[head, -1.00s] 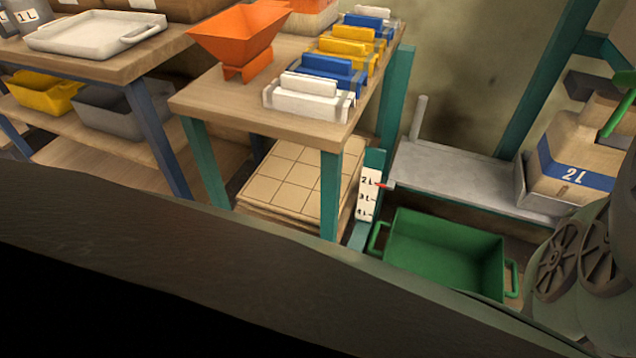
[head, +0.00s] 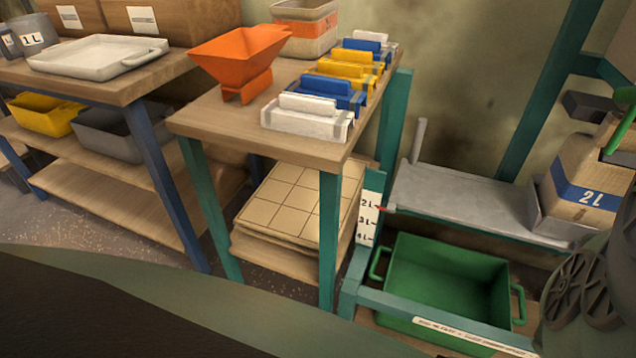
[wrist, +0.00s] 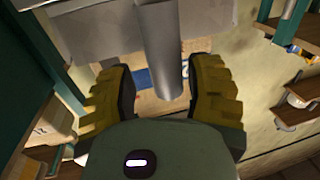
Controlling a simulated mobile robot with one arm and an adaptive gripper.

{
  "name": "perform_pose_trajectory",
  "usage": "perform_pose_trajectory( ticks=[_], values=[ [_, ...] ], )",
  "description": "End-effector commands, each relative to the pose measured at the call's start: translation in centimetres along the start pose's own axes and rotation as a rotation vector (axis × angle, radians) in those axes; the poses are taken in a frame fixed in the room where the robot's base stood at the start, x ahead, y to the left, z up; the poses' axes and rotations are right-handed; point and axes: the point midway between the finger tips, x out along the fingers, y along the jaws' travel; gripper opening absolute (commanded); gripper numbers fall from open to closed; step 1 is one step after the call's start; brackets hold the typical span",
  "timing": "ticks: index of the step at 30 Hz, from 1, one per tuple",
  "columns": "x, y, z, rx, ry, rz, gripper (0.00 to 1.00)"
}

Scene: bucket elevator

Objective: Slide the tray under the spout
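A grey metal tray (head: 465,205), flat with an upright grey post (head: 418,142) at its left end, lies across the teal frame. A box-like container marked 2 L (head: 583,190) stands at its right end. My gripper (wrist: 160,95) shows in the wrist view with its yellow-and-black fingers apart. A grey cylinder (wrist: 163,50) lies between or just beyond the fingers; I cannot tell whether they touch it. The blue-and-tan container (wrist: 135,76) shows behind it. I cannot identify the spout with certainty.
A green bin (head: 445,272) with side handles sits below the grey tray, behind a teal rail (head: 430,318). A wooden table (head: 215,115) holds an orange funnel (head: 240,60) and several coloured boxes. A white shallow tray (head: 95,55) lies on another table at left.

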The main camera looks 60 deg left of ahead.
Motion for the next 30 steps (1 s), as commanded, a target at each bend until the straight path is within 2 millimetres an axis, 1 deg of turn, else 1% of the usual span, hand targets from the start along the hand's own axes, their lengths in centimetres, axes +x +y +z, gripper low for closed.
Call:
perform_pose_trajectory(
  ticks=[9, 14, 17, 24, 30],
  values=[
    [0.0, -0.1, 0.0, 0.0, 0.001, -0.004, 0.59],
    [-0.9, -0.2, 0.2, 0.003, -0.003, -0.005, 0.59],
    [-2.2, -0.3, 0.1, 0.002, -0.004, -0.006, 0.59],
    [-7.5, -0.1, 0.1, 0.002, -0.004, -0.002, 0.59],
    [-10.8, 0.0, 0.1, 0.001, -0.002, 0.001, 0.59]
  ],
)
